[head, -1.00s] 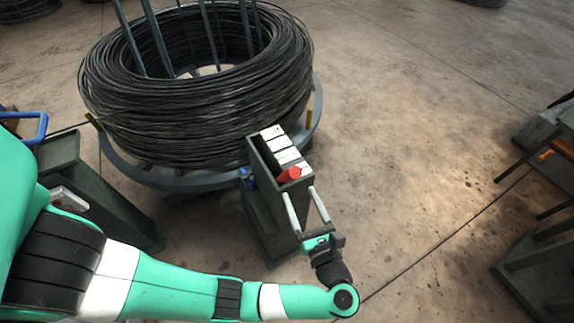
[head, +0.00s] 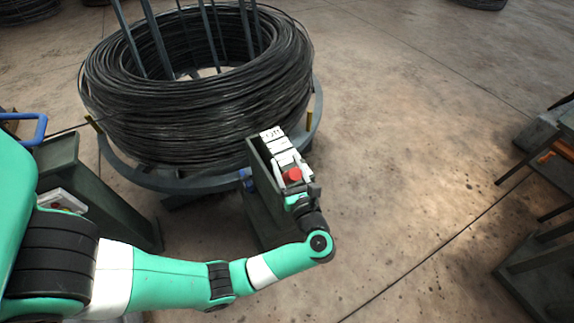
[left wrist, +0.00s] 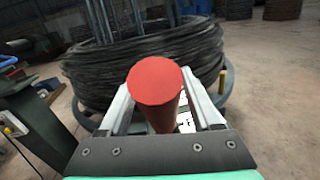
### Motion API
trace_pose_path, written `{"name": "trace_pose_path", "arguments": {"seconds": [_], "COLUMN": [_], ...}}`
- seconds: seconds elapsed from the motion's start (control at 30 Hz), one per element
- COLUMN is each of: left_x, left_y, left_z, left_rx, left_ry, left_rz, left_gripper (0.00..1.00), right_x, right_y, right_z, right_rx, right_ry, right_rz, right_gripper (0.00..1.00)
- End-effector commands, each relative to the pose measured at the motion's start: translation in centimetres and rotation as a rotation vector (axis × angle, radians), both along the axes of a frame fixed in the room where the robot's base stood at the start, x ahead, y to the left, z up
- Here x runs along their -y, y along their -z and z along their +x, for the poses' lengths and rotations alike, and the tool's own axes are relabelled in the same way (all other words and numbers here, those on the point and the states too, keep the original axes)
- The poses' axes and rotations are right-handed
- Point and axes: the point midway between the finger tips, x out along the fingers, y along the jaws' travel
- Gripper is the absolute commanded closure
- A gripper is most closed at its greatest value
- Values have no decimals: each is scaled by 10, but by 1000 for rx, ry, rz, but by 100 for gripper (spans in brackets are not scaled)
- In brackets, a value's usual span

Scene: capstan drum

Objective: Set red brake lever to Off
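The red brake lever (head: 292,175) has a round red knob and stands on a dark pedestal box (head: 262,205), at the near end of its row of white labels (head: 275,143). The far label seems to read Off. My left gripper (head: 289,163) is at the lever, with one finger on each side of it. In the left wrist view the red knob (left wrist: 157,82) sits between the two pale fingers, with gaps beside its shaft, so the gripper looks open around it. The knob hides part of the labels there. My right gripper is not in view.
A large coil of black wire (head: 195,105) on a round grey stand (head: 180,178) lies just behind the pedestal. A dark green cabinet (head: 75,170) is at left. Dark metal frames (head: 545,255) stand at far right. The floor between is clear.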

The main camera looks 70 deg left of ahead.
Motion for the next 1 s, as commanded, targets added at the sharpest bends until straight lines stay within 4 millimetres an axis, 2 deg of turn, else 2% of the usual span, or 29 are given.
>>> {"name": "trace_pose_path", "arguments": {"seconds": [0.03,0.33,1.0], "left_x": [0,0,0], "left_y": [0,0,0], "left_z": [0,0,0], "left_rx": [0,0,0], "left_ry": [0,0,-1], "left_rz": [0,0,0], "left_gripper": [46,100,100], "right_x": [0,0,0], "right_y": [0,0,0], "right_z": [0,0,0], "right_rx": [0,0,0], "right_ry": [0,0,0], "right_rz": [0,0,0], "right_gripper": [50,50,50]}}
